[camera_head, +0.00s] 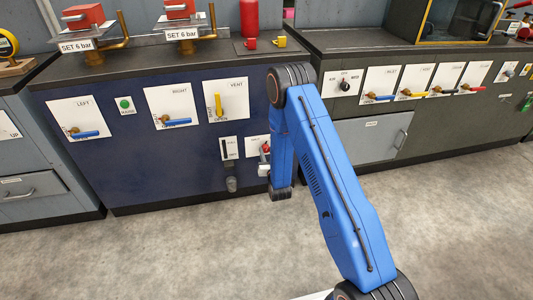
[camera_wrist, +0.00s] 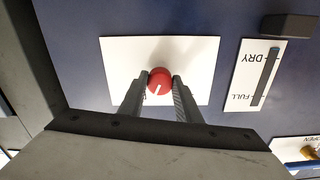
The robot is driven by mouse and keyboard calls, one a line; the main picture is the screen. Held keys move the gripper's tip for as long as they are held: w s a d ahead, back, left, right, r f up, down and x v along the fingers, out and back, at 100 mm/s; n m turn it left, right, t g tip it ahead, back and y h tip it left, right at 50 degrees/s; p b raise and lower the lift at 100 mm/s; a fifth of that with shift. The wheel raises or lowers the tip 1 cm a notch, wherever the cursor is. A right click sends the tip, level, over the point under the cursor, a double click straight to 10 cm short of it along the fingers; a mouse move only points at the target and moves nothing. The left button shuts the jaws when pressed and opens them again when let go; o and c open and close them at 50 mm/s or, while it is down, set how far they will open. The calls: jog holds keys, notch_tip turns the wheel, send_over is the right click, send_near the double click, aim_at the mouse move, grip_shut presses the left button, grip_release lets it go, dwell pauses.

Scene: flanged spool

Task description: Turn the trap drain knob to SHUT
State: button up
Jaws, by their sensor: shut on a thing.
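The red trap drain knob (camera_wrist: 160,75) sits on a white plate (camera_wrist: 120,60) in the wrist view, with a white mark pointing to the lower side of the picture, slightly left. My gripper (camera_wrist: 160,82) has one finger on each side of the knob and is shut on it. No lettering on the plate can be read. In the head view the knob (camera_head: 266,147) shows small beside my blue arm, which hides part of its plate (camera_head: 252,146).
A DRY/FULL gauge (camera_wrist: 248,84) is beside the plate, and a dark block (camera_wrist: 288,26) juts out near it. On the blue cabinet are LEFT (camera_head: 80,118), RIGHT (camera_head: 171,106) and VENT (camera_head: 226,100) valve plates. The floor in front is clear.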

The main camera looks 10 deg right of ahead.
jog(key=n, duration=1.1)
jog(key=shift+n, duration=0.5)
jog(key=o, duration=1.1)
jog(key=shift+c, duration=0.2)
jog(key=s, duration=1.7)
jog(key=shift+s, duration=0.25)
